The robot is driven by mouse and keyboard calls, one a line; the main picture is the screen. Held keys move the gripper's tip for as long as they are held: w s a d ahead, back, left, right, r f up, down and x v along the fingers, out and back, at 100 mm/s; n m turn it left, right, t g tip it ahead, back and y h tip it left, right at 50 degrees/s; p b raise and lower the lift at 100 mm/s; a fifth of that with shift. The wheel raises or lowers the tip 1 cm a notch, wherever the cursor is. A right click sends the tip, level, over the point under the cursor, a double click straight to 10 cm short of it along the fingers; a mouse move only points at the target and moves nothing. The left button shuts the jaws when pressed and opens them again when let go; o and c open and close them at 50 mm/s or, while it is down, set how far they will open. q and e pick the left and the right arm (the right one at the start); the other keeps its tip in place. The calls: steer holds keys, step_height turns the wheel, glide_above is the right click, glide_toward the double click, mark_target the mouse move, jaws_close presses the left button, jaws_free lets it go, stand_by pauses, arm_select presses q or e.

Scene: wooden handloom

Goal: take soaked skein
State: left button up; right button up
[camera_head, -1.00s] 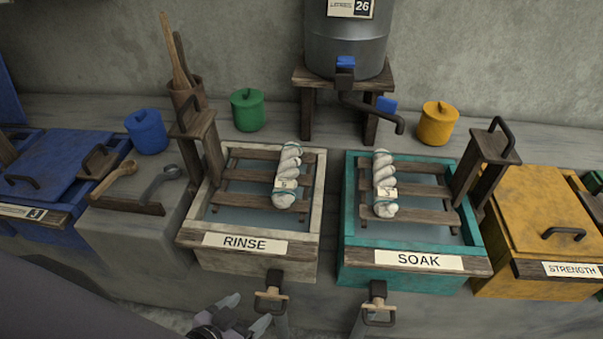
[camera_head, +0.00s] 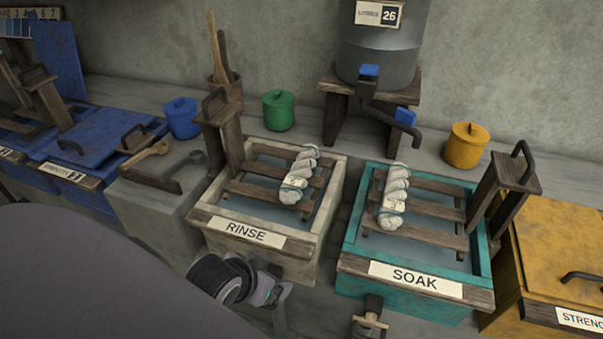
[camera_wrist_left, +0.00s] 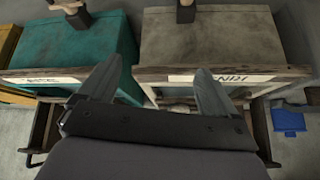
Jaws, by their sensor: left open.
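My left gripper (camera_head: 272,292) is open and empty, low in front of the RINSE tub and apart from both skeins. In the left wrist view its two spread fingers (camera_wrist_left: 155,90) point toward the tub fronts, with nothing between them. My right gripper is not in view.
A yellow STRENGTH tub (camera_head: 565,250) stands right of SOAK. Upright handled wooden posts (camera_head: 500,195) rise beside the tubs. A grey tank (camera_head: 380,45) with a spout stands behind. A tap (camera_head: 369,318) projects from SOAK's front. My arm covers the lower left.

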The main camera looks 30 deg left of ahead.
mark_target(294, 184)
arm_select(q)
steer(key=w+a+n+t+y, duration=0.1)
steer(key=w+a+t, duration=0.1)
steer(key=w, duration=0.4)
steer(key=w+a+r+n+t+y, duration=0.1)
steer(key=w+a+t, duration=0.1)
steer(key=w, duration=0.3)
steer(key=w+a+r+n+t, duration=0.1)
steer(key=w+a+t, duration=0.1)
steer(key=w, duration=0.4)
steer(key=shift+w+a+r+y, duration=0.25)
steer(key=shift+w+a+y, duration=0.1)
steer(key=shift+a+y, duration=0.1)
steer(key=shift+r+x, duration=0.15)
steer(key=shift+x, duration=0.95)
steer(key=shift+r+x, duration=0.15)
steer(key=shift+x, duration=1)
steer(key=shift+r+x, duration=0.2)
steer(key=shift+x, duration=0.9)
steer(key=shift+w+a, duration=0.1)
steer(key=shift+w, duration=0.1)
steer(key=c, duration=1.2)
